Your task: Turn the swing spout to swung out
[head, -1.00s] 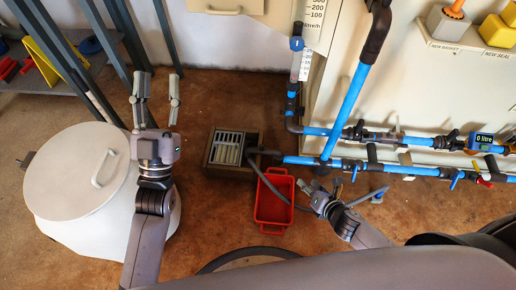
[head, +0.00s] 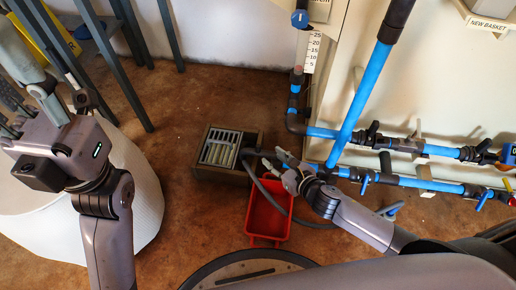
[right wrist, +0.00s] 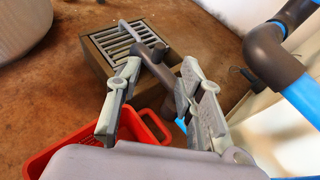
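The swing spout is a dark, bent pipe (right wrist: 155,66) at the end of the lower blue pipe run. In the right wrist view it reaches over the slatted drain box (right wrist: 93,44); the drain box also shows in the head view (head: 220,150). My right gripper (head: 272,160) is beside the spout. In the right wrist view its fingers (right wrist: 160,68) are apart, with the spout between or just below them; contact cannot be told. My left gripper (head: 22,85) is raised at the left edge, with its fingers apart and partly cut off, holding nothing visible.
Blue pipes with valves (head: 423,183) line the right. A white drum (head: 145,200) stands at the left.

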